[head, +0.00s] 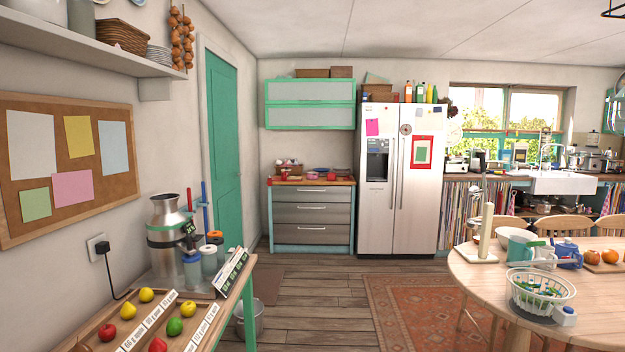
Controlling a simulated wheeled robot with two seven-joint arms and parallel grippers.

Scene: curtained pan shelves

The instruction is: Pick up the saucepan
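Under the counter at the far right of the head view, below the white sink, there is an open shelf with several dark and metallic pans (543,208). They are small and far off, and I cannot tell which one is the saucepan. Striped and patterned curtains (470,207) hang beside this opening and hide part of the shelving. Chairs and the round table stand in front and cover some of it. Neither of my grippers is in view.
A round wooden table (475,283) with chairs (557,226) blocks the right side. A side table (215,325) stands at near left, with a metal pail (258,326) on the floor beside it. Open floor with a red rug (405,300) leads to the fridge (400,225).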

